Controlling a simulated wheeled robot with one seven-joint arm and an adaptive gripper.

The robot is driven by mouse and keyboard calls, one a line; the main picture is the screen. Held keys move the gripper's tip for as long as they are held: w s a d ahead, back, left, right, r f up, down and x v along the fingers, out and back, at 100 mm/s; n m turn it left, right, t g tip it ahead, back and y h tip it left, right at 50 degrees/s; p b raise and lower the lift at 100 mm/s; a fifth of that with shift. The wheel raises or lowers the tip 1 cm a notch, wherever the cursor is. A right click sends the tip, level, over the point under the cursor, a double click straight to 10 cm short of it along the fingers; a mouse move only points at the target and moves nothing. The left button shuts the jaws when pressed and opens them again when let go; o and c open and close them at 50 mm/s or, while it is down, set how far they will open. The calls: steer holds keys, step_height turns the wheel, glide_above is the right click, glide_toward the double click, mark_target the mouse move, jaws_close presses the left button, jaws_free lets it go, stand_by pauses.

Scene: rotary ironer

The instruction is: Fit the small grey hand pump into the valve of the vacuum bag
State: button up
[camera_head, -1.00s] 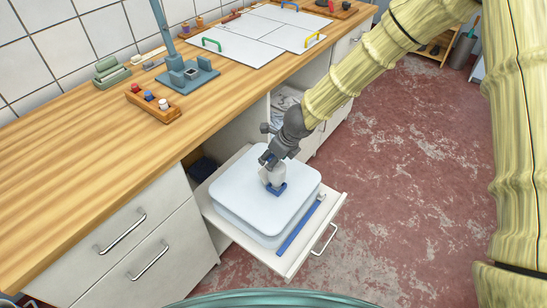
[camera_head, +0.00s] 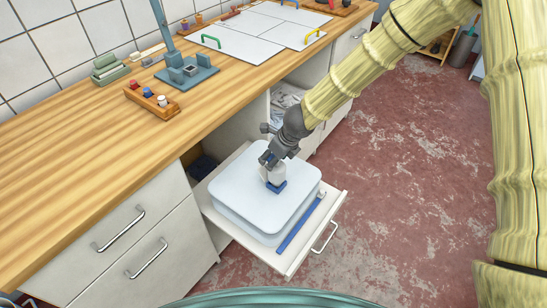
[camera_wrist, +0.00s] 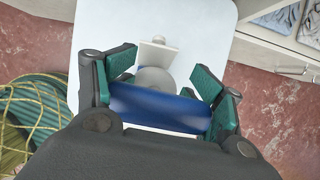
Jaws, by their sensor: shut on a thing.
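My gripper (camera_head: 270,161) points down over the vacuum bag (camera_head: 240,189), a pale, rounded block in the open drawer. It is shut on the small grey hand pump (camera_head: 273,174), whose light body shows below the fingers. In the wrist view, a blue part (camera_wrist: 160,107) lies between the green finger pads, with a rounded grey piece (camera_wrist: 153,80) just beyond it. A blue piece (camera_head: 277,187) also shows at the pump's foot, at the bag's top. The valve cannot be made out clearly, and I cannot tell whether the pump is seated in it.
A blue strip (camera_head: 300,223) lies along the right side of the open drawer (camera_head: 335,207). A small white plate with a knob (camera_wrist: 158,53) shows beyond the pump. The wooden counter (camera_head: 90,165) lies left, with a blue-grey stand (camera_head: 188,72) and a peg block (camera_head: 151,100).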

steer(key=shift+f+b, duration=0.35)
steer(key=shift+f, duration=0.4)
stand_by(0.7)
steer(key=o, duration=2.1)
steer(key=shift+o, duration=0.6)
steer(key=shift+r, duration=0.15)
step_height(320, 180, up, 10)
steer(key=p, duration=1)
